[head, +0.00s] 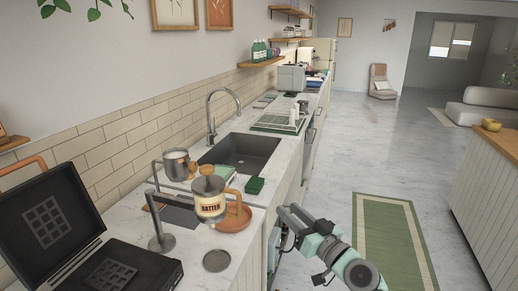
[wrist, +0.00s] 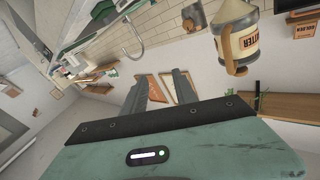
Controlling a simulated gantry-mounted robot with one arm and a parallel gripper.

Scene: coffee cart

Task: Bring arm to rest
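My arm (head: 325,243) reaches up at the lower middle of the head view, over the floor just right of the counter's front edge. The picture is tilted, with wall and framed pictures behind the fingers. A cream batter jug (head: 209,205) with a wooden handle stands on the counter side, left of my arm and apart from it. It also shows in the wrist view (wrist: 236,40), upper right.
A black waffle iron (head: 48,225) lies open at the lower left. A metal pitcher (head: 176,165), a terracotta plate (head: 236,218), a sink (head: 240,152) and a faucet (head: 211,118) line the counter. Open floor with a green rug (head: 390,235) lies to the right, before a wooden-topped counter (head: 497,137).

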